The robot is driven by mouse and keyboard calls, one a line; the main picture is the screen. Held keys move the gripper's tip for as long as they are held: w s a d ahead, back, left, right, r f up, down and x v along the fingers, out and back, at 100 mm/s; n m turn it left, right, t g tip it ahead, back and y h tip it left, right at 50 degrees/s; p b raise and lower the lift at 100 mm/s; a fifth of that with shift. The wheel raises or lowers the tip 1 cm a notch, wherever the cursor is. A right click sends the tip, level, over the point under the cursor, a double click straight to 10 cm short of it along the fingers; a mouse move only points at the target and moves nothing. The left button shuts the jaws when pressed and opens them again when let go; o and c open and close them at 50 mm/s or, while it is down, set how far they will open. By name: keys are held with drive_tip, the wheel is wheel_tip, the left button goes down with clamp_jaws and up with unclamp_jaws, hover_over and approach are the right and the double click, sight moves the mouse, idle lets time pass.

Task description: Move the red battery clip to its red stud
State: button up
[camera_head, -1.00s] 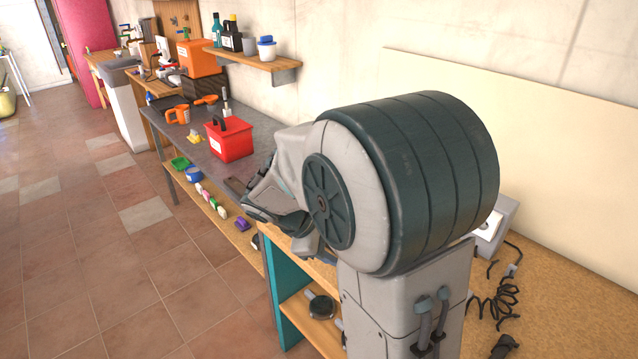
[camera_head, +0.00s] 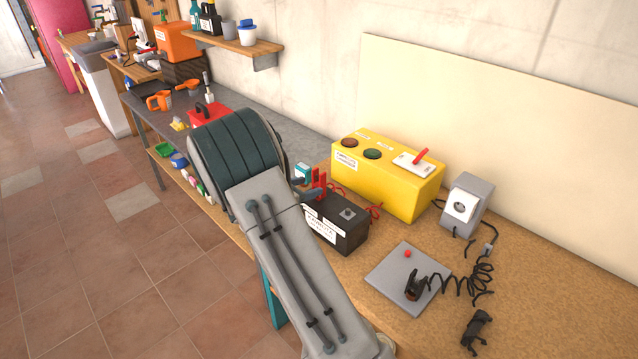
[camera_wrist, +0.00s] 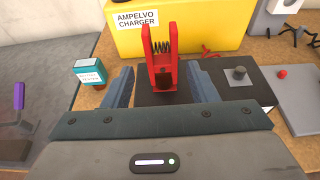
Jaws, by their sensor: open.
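The red battery clip (camera_wrist: 161,60) stands upright at the left end of a black battery (camera_head: 345,221), as the head view (camera_head: 319,184) also shows. Its foot meets the battery top; the exact contact is hidden. My gripper (camera_wrist: 161,80) is open, one finger on each side of the clip, with visible gaps. A small red stud (camera_head: 408,254) sits on a grey plate (camera_head: 385,272) to the right; the stud also shows in the wrist view (camera_wrist: 283,74). A grey post (camera_wrist: 239,73) stands on the battery's right part.
A yellow charger (camera_head: 385,178) stands behind the battery, with a red cable between them. A black clip (camera_head: 414,287) with a coiled cable is on the plate. A grey socket box (camera_head: 466,206) stands at right. A teal box (camera_wrist: 90,71) is left of my gripper.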

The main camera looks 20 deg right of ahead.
sight(323, 173)
drive_tip(key=x, duration=0.2)
drive_tip(key=p+x, duration=0.1)
drive_tip(key=x, duration=0.2)
drive_tip(key=p+x, duration=0.1)
drive_tip(key=x, duration=0.1)
drive_tip(key=shift+s+d+f, duration=0.1)
drive_tip(key=shift+f, duration=0.3)
drive_tip(key=c, duration=1.1)
drive_tip(key=shift+r, duration=0.15)
drive_tip(key=shift+r, duration=0.55)
wheel_tip(323, 173, up, 3)
drive_tip(key=shift+f+b, duration=0.2)
drive_tip(key=shift+b, duration=0.45)
drive_tip(key=s+d+r+b, duration=0.1)
drive_tip(key=s+d+r, duration=0.1)
drive_tip(key=s, duration=0.1)
drive_tip(key=s+d+r+b, duration=0.1)
drive_tip(key=s+d+r, duration=0.1)
drive_tip(key=s, duration=0.1)
drive_tip(key=s+d+r+b, duration=0.1)
drive_tip(key=s+d+r, duration=0.1)
drive_tip(key=s+r, duration=0.1)
drive_tip(key=shift+s+d, duration=0.3)
drive_tip(key=shift+d, duration=0.05)
